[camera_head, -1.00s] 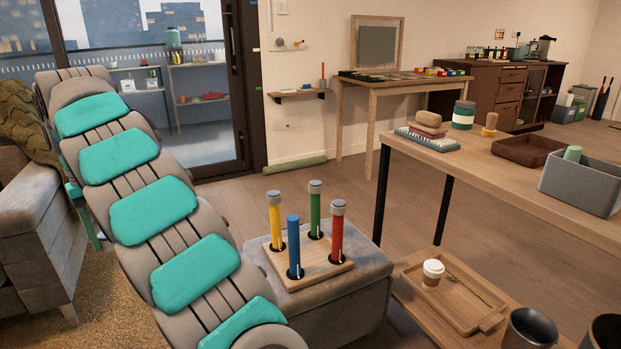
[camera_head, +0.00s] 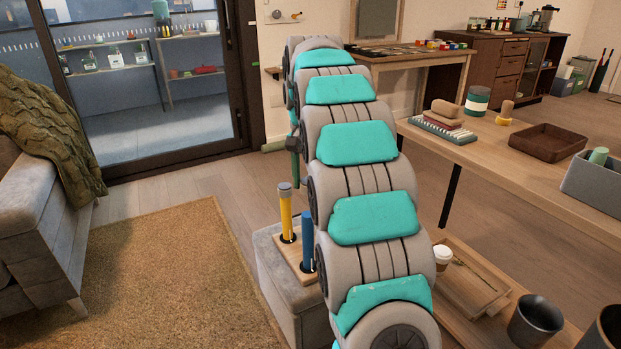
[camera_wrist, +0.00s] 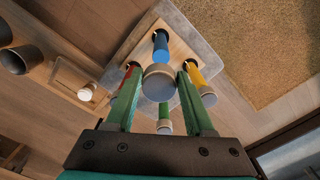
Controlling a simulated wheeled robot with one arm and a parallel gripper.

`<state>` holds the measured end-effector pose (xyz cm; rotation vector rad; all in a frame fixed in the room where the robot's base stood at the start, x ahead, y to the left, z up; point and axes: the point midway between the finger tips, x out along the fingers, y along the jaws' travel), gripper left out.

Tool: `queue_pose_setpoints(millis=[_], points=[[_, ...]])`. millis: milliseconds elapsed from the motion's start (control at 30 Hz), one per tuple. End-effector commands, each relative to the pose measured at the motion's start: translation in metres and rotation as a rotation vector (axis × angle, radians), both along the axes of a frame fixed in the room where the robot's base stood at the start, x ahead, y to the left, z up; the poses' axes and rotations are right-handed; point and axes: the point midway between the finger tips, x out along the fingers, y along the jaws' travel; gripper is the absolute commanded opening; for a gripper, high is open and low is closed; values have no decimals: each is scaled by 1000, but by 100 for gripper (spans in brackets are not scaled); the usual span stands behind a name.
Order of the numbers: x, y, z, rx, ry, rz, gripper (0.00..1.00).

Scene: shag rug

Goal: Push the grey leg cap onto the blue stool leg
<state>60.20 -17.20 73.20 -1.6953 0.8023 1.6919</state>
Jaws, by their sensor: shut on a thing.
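The blue stool leg (camera_head: 307,240) stands upright in a wooden board (camera_head: 285,258), its top bare in the head view. In the wrist view the blue leg (camera_wrist: 160,46) shows beyond the grey leg cap (camera_wrist: 158,83). My gripper (camera_wrist: 159,80) is shut on this cap, with one green finger on either side. The cap overlaps the leg's upper end in that view and hides it. It looks nearer to the wrist camera than the leg, so it seems apart from it. In the head view my arm hides the cap and most of the gripper.
Capped legs stand around the blue one: yellow (camera_head: 286,215), red (camera_wrist: 130,72) and green (camera_wrist: 164,113). My arm hides the red and green legs in the head view. The board rests on a grey ottoman (camera_head: 283,285).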

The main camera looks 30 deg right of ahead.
Motion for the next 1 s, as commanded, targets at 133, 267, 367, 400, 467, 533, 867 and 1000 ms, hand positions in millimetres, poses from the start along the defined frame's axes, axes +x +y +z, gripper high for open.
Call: queue_pose_setpoints(millis=[133, 267, 367, 400, 467, 533, 867, 1000], points=[[0, 1, 0, 0, 0, 2, 3], [-1, 2, 0, 1, 1, 3, 3], [-3, 4, -1, 2, 1, 4, 3], [-4, 5, -2, 2, 3, 4, 3], [-4, 5, -5, 2, 3, 4, 3], [-4, 4, -9, 2, 4, 4, 3], [-3, 4, -26, 1, 1, 4, 3], [-2, 4, -33, 1, -1, 4, 3]])
